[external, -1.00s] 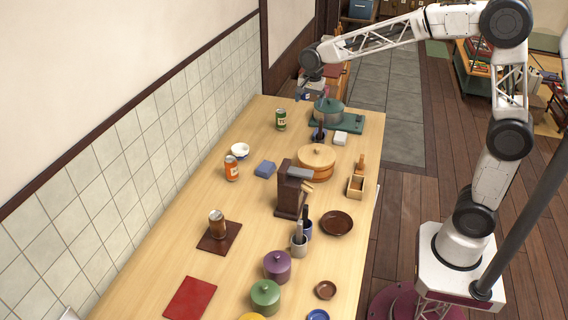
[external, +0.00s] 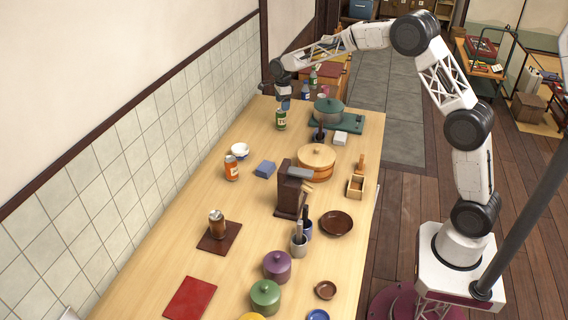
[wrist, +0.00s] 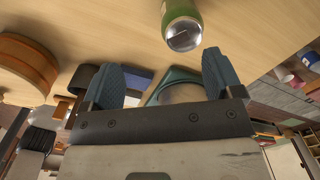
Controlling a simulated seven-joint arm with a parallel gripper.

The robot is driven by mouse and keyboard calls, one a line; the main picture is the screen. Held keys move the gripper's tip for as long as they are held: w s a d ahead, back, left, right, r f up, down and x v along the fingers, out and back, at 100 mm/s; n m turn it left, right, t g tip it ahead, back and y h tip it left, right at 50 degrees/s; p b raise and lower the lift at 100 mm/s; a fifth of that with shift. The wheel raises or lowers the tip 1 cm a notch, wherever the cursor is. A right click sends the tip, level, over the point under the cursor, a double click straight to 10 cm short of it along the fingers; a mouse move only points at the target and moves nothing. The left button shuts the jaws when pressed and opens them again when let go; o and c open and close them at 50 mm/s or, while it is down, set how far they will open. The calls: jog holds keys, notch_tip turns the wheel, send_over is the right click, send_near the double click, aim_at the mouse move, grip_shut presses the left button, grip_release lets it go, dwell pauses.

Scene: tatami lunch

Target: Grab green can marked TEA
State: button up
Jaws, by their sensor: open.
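The green can (external: 281,121) marked with yellow lettering stands upright on the far part of the wooden table. In the wrist view the can (wrist: 179,20) shows at the top centre, its silver end facing the camera. My gripper (external: 284,104) is just behind and above the can in the external view, and its lower end is hard to make out there. In the wrist view my gripper (wrist: 168,72) has its two blue-grey fingers spread wide. Nothing is between them, and the can lies beyond the fingertips.
A teal pot (external: 328,111) on a teal stove stands right of the can.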

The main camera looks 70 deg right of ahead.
aim_at(282, 117)
jog(key=shift+w+d+f+m, duration=0.35)
jog(key=shift+d+f, duration=0.2)
jog(key=shift+d, duration=0.1)
jog(key=shift+w+d+f+m, duration=0.25)
jog(key=shift+w+d+f, duration=0.05)
jog(key=shift+d+f, duration=0.3)
jog(key=shift+f, duration=1.25)
jog(key=shift+f, duration=0.1)
jog(key=shift+f, duration=2.5)
jog(key=shift+c, duration=0.5)
